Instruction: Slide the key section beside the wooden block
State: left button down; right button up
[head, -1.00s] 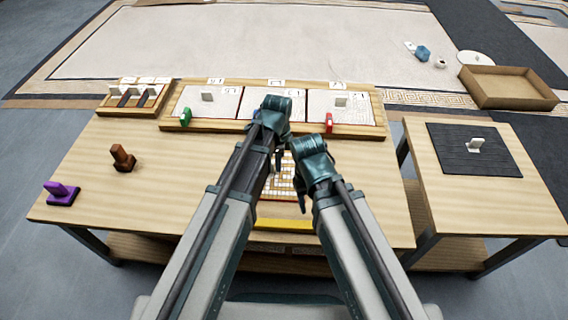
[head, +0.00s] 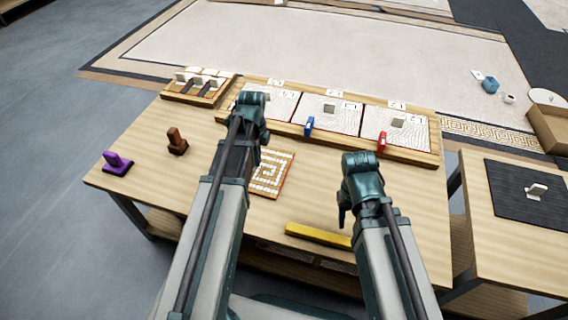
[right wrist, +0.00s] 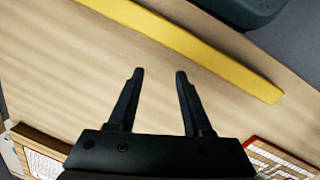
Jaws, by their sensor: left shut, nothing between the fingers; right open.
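The square panel with a key-like meander pattern and red edge (head: 272,173) lies flat mid-table; my left arm hides its left side. A corner shows in the right wrist view (right wrist: 288,160). A brown block with an upright part (head: 177,143), possibly the wooden block, stands toward the table's left side. My left gripper (head: 262,138) is shut and empty near the panel's far edge; its fingers are mostly hidden. My right gripper (head: 343,217) is open and empty, right of the panel; its two fingers are spread in the right wrist view (right wrist: 158,72).
A yellow bar (head: 318,235) lies near the front edge. A purple handled piece (head: 117,163) is at the left. A long wooden tray (head: 425,160) with white panels and blue and red clips runs along the back. A side table (head: 500,250) stands right. Bare tabletop lies between brown block and left arm.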

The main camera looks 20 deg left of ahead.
pick_arm(q)
jog(key=a, duration=0.6)
jog(key=shift+w+a, duration=0.1)
jog(key=shift+a, duration=0.3)
jog(key=shift+d, duration=0.15)
jog(key=shift+d, duration=1.75)
pick_arm(e)
jog(key=shift+s+a, duration=0.1)
jog(key=shift+a, duration=0.05)
pick_arm(q)
notch_tip(320, 180, up, 10)
jog(key=p, duration=1)
jog(key=shift+d, duration=0.15)
pick_arm(e)
notch_tip(320, 180, up, 10)
jog(key=shift+a, duration=0.1)
